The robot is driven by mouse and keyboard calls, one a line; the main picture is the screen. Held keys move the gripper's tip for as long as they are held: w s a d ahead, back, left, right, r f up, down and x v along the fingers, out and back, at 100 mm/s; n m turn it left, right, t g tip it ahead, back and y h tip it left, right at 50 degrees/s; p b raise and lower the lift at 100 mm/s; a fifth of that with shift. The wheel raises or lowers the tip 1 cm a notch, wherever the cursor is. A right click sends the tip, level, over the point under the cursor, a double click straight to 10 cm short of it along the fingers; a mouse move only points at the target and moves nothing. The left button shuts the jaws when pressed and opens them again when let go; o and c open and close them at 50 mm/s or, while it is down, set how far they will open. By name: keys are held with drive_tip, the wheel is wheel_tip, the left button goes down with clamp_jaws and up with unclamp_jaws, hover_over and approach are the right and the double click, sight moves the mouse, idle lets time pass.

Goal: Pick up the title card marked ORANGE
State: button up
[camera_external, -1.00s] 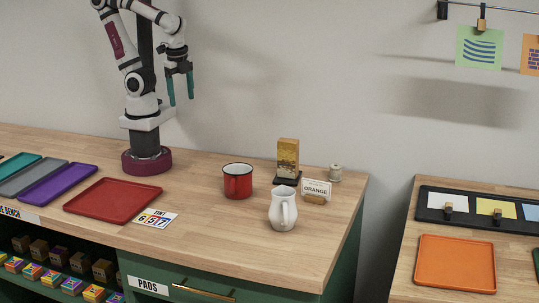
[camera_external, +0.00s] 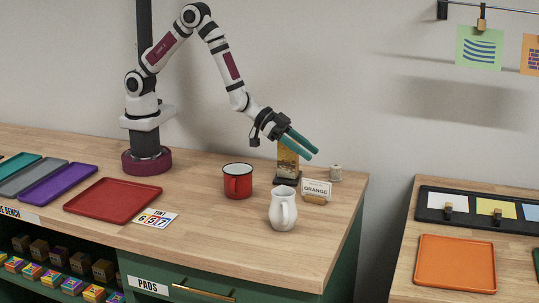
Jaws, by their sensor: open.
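The title card marked ORANGE (camera_external: 316,187) is a small white card upright in a wooden holder (camera_external: 315,199) near the right end of the wooden bench. My gripper (camera_external: 308,149) is open and empty, with teal fingers pointing right and down. In the picture it shows above the card, apart from it. The fingers cover part of a yellow-brown block (camera_external: 287,168) on a dark base behind the card.
A white pitcher (camera_external: 282,211) stands just in front of the card, and a red mug (camera_external: 238,183) is to the left. A small spool-like item (camera_external: 335,173) stands behind right. The bench's right edge is close.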

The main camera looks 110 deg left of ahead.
sight(325, 197)
drive_tip(key=shift+w+d+f+n+t, duration=0.15)
drive_tip(key=shift+w+f+t, duration=0.15)
drive_tip(key=shift+w+f, duration=0.25)
drive_tip(key=shift+w+d+f+n+t, duration=0.15)
drive_tip(key=shift+w+f+t, duration=0.15)
drive_tip(key=shift+f, duration=0.3)
wheel_tip(325, 197, down, 6)
drive_tip(key=shift+a+f, duration=0.1)
drive_tip(key=x, duration=0.5)
clamp_jaws()
